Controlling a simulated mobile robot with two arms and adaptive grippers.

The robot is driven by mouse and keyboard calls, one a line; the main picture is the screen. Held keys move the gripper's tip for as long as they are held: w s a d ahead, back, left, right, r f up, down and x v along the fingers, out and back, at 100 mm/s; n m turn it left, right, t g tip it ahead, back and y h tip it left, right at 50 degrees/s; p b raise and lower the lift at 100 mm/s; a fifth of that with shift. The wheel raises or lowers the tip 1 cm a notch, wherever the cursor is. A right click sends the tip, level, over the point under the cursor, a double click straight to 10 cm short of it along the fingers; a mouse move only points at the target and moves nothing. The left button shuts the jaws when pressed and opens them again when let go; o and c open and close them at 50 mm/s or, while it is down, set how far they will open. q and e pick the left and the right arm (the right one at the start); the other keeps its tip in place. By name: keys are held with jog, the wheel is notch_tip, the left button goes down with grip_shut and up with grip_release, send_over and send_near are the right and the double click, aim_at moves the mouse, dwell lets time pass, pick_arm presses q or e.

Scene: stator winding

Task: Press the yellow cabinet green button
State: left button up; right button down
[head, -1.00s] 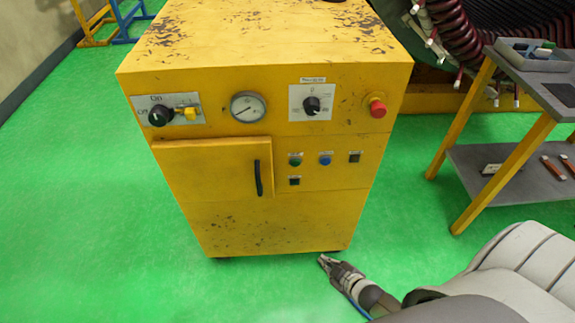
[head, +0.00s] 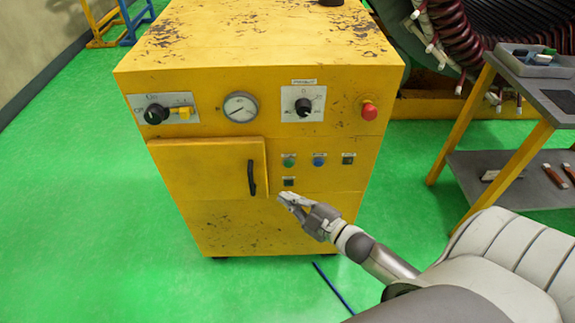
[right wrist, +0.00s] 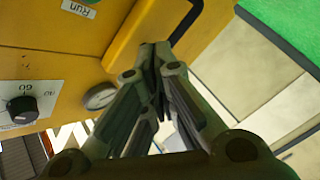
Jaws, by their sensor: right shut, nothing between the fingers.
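The yellow cabinet (head: 245,225) stands upright on the green floor in the head view. Its green button (head: 289,161) is on the front panel, right of the door handle. My right gripper (head: 287,198) is shut and empty, its tips just below the lower black button (head: 289,182). It appears in front of the panel; whether it touches is unclear. In the right wrist view the shut fingers (right wrist: 157,52) point toward the cabinet front, where a "Run" label (right wrist: 78,8) shows at the top edge. My left gripper is not in view.
A blue button (head: 319,160) and a black switch (head: 348,158) sit right of the green one. Above are a gauge (head: 240,107), a rotary knob (head: 303,107) and a red button (head: 369,110). The door handle (head: 251,177) sticks out at left. A table (head: 540,90) stands at right.

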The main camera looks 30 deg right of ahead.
aim_at(289, 164)
jog(key=w+d+b, duration=0.3)
jog(key=w+d, duration=0.1)
jog(key=w, duration=0.3)
jog(key=shift+w+d, duration=0.25)
jog(key=shift+d, duration=0.05)
dwell(1.5)
jog(key=shift+w+d, duration=0.2)
jog(key=shift+w, duration=0.15)
jog(key=shift+w+d, duration=0.25)
jog(key=shift+w, duration=0.1)
dwell(0.7)
jog(key=shift+s+a, duration=0.1)
jog(key=shift+s+a+p, duration=0.3)
jog(key=shift+s, duration=0.3)
